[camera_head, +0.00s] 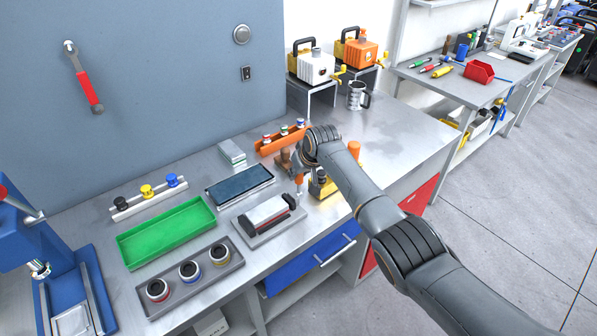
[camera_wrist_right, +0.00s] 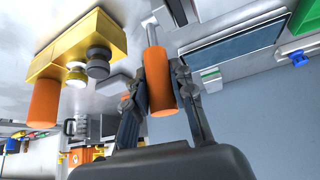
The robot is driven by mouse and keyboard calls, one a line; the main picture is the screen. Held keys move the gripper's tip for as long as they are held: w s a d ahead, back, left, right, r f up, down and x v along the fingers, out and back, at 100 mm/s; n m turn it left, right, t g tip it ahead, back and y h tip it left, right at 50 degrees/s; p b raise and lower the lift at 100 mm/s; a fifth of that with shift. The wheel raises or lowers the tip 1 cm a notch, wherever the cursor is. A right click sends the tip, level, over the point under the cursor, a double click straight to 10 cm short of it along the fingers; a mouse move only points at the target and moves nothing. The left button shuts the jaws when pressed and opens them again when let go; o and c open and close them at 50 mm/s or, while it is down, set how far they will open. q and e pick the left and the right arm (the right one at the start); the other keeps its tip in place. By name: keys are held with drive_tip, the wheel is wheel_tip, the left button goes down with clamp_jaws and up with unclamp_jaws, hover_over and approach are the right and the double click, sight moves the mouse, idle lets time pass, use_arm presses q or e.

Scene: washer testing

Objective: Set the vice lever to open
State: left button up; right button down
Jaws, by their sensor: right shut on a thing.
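My right gripper (camera_head: 297,166) reaches in from the right over the bench. In the right wrist view its fingers (camera_wrist_right: 158,92) are closed around an orange cylindrical handle (camera_wrist_right: 160,70), which sits on a silver rod (camera_wrist_right: 150,33); this looks like the vice lever. The handle also shows below the fingers in the head view (camera_head: 299,180), partly hidden. A low grey vice-like fixture with a red and white block (camera_head: 266,212) lies just left of it and nearer. How the rod joins it is unclear. My left gripper is not in view.
A yellow device (camera_head: 318,188) with an orange grip (camera_head: 354,150) stands close to the right gripper. A dark panel (camera_head: 239,184), a green tray (camera_head: 166,232) and an orange rack (camera_head: 283,138) are around.

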idle(0.3)
drive_tip(key=c, duration=1.1)
unclamp_jaws()
drive_tip(key=shift+w, duration=0.1)
drive_tip(key=v, duration=1.2)
drive_tip(key=shift+f, duration=0.1)
